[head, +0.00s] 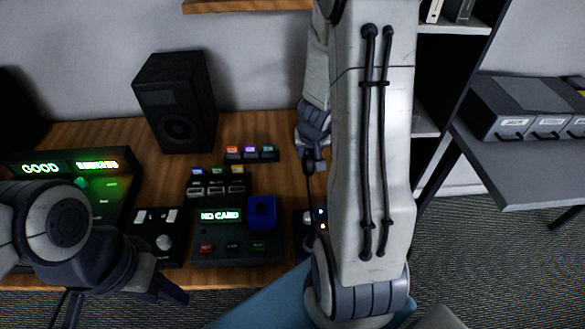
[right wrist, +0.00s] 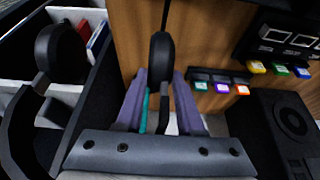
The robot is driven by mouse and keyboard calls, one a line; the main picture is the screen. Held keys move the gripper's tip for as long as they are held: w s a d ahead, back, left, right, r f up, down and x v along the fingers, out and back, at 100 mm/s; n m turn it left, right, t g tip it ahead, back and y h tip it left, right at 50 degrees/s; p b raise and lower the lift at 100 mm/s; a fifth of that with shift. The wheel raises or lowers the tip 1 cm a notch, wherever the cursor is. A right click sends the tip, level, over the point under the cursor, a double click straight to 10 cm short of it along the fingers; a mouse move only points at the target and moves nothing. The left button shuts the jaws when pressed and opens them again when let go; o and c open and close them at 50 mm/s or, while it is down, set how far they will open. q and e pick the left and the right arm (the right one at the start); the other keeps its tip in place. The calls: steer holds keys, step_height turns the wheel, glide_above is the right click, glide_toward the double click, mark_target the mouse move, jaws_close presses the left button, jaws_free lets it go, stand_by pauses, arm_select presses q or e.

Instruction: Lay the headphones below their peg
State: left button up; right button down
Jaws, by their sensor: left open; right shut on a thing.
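The black headphones show in the right wrist view, with one round ear cup (right wrist: 160,58) between the purple fingers of my right gripper (right wrist: 158,95). The other cup and the curved band are at the left of that view. My right gripper is shut on the headphones. In the head view my right gripper (head: 314,140) is over the desk's right part, and my own arm hides most of it and the headphones. My left gripper (head: 160,290) is open and empty at the desk's front edge. I cannot make out the peg in either view.
The wooden desk (head: 110,130) holds a black speaker (head: 176,103), a small block with coloured keys (head: 250,153), a "NO CARD" box (head: 220,230) and a lit display panel (head: 75,185). A dark shelf stands right of the desk. Grey boxes (head: 525,105) sit on a side table.

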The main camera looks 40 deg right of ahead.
steer(key=w+a+f+b, duration=0.1)
steer(key=f, duration=0.1)
steer(key=w+a+f+b, duration=0.1)
steer(key=w+f, duration=0.1)
steer(key=f, duration=0.1)
steer(key=w+a+f+b, duration=0.1)
steer(key=f+b, duration=0.1)
steer(key=shift+w+f, duration=0.2)
steer(key=shift+w, duration=0.05)
steer(key=shift+f, duration=0.15)
steer(key=c, duration=0.5)
jaws_free()
